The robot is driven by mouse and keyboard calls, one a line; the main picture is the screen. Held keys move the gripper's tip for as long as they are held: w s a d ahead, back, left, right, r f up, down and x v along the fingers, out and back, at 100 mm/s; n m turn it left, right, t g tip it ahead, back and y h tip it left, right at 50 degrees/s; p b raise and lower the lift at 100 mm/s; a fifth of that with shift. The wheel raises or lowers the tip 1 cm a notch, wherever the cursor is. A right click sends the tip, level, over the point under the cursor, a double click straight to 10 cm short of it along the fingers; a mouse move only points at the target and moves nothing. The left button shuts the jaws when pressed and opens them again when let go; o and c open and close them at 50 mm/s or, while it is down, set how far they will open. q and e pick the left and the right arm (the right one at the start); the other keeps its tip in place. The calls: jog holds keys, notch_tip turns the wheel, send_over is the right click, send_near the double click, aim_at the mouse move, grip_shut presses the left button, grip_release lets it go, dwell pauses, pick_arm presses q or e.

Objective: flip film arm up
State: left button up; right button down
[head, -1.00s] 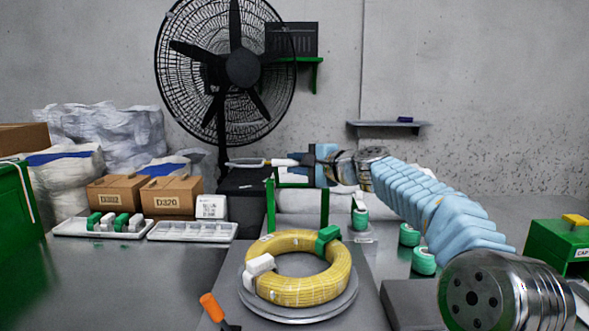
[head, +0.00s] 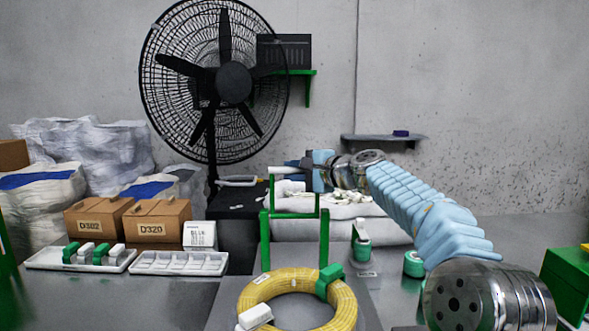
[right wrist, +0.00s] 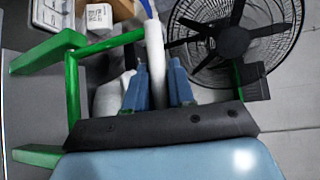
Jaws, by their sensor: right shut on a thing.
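The green film arm (head: 294,215) stands raised above two green posts behind the yellow coil (head: 299,323). A white film roll (head: 288,170) lies across its top; it also shows in the right wrist view (right wrist: 154,45). My right gripper (head: 312,171) reaches in from the right at the roll's right end. In the right wrist view, the blue fingers (right wrist: 157,85) are on either side of the roll's lower end and shut on it. The green frame is left of the fingers there. My left gripper is not in view.
White trays (head: 178,263) and cardboard boxes (head: 157,221) stand at left. A black fan (head: 234,82) stands behind. A green box (head: 570,284) is at far right.

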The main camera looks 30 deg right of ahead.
jog(key=shift+w+d+m+g, duration=0.3)
jog(key=shift+w+g, duration=0.1)
jog(key=shift+g, duration=0.1)
jog(key=shift+f, duration=0.1)
jog(key=c, duration=1.1)
grip_release()
jog(key=b+v, duration=0.1)
jog(key=v, duration=1.2)
jog(key=shift+s+b, duration=0.3)
jog(key=shift+s, duration=0.1)
